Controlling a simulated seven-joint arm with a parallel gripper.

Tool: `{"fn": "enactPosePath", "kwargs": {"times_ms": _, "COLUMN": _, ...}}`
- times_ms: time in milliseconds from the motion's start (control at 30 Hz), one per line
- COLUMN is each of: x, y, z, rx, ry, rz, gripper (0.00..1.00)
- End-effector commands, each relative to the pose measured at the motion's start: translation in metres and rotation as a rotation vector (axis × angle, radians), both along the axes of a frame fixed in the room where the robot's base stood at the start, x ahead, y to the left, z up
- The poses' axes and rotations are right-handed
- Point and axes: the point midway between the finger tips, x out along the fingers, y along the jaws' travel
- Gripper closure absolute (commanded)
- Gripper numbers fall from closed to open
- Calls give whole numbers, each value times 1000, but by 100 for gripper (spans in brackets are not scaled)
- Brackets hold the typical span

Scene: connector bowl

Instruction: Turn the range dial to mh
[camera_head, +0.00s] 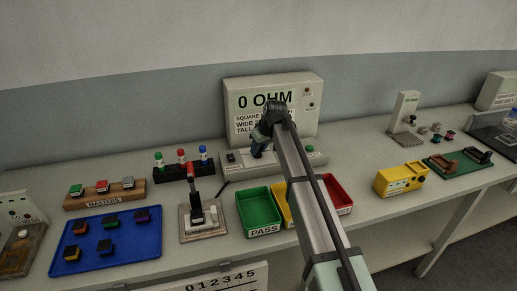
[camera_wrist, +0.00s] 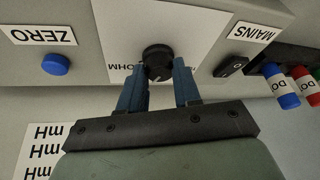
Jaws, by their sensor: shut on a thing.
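The range dial (camera_wrist: 157,60) is a round black knob on a white label panel in the wrist view, which shows the lettering upside down. "OHM" is printed to the left of the dial; lettering at its right is too small to read. My gripper (camera_wrist: 159,76) has its two blue fingers on either side of the knob, shut on it. I cannot tell clearly where the dial's pointer stands. In the head view my gripper (camera_head: 262,143) is at the front of the grey meter (camera_head: 313,92), hiding the dial. The meter's display reads "0 OHM".
Beside the dial are a blue ZERO button (camera_wrist: 55,64) and a black MAINS switch (camera_wrist: 230,67). In front of the meter stand a green PASS bin (camera_head: 247,214), a red bin (camera_head: 340,190) and a lever fixture (camera_head: 198,222). A blue tray (camera_head: 75,262) lies left, a yellow box (camera_head: 393,184) right.

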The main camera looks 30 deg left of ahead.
Motion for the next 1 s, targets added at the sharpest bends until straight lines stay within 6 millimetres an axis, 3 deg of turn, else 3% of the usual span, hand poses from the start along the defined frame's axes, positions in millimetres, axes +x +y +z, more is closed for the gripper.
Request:
{"fn": "enactPosePath", "kwargs": {"times_ms": 500, "x": 2, "y": 1, "z": 0, "rx": 0, "ry": 2, "rz": 352, "gripper": 98}}
{"fn": "enactPosePath", "kwargs": {"times_ms": 1000, "x": 1, "y": 0, "z": 0, "rx": 0, "ry": 2, "rz": 428, "gripper": 98}}
